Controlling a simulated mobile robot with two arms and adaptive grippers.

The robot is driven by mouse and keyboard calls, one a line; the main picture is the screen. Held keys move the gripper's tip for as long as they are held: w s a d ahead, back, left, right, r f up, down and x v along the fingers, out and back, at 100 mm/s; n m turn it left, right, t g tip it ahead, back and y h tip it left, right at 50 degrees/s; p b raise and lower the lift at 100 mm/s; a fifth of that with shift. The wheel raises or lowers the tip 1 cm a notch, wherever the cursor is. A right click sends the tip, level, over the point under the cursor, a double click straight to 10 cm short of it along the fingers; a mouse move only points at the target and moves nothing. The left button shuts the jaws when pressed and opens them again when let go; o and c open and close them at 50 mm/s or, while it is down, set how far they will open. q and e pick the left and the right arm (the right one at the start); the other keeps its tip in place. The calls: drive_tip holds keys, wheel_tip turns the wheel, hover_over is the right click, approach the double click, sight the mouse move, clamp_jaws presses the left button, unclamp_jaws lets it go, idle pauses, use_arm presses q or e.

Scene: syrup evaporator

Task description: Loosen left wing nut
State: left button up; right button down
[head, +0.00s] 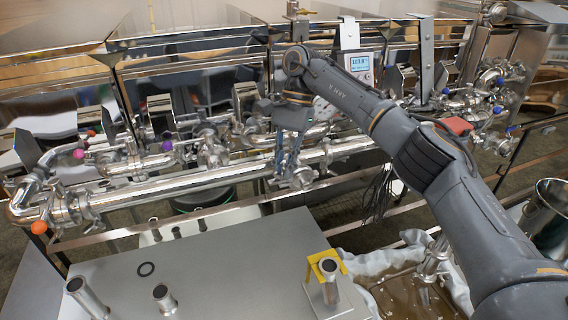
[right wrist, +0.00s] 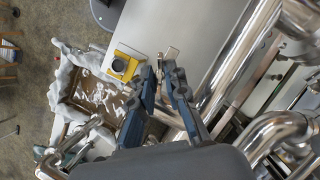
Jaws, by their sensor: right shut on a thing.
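My right gripper (head: 281,170) reaches down in front of the steel pipework, its two dark fingers beside a pipe clamp (head: 301,178) at the middle of the pipe. In the right wrist view the fingertips (right wrist: 163,68) come together on a small metal part (right wrist: 160,62), which looks like the wing nut. The fingers hide most of it, so its shape and how far it is turned cannot be told. My left gripper is in neither view.
A steel bucket (head: 546,210) stands far right.

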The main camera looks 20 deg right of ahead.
idle(0.3)
drive_tip(key=c, duration=1)
unclamp_jaws()
drive_tip(key=shift+d, duration=0.1)
drive_tip(key=v, duration=0.7)
drive_tip(key=shift+r, duration=0.25)
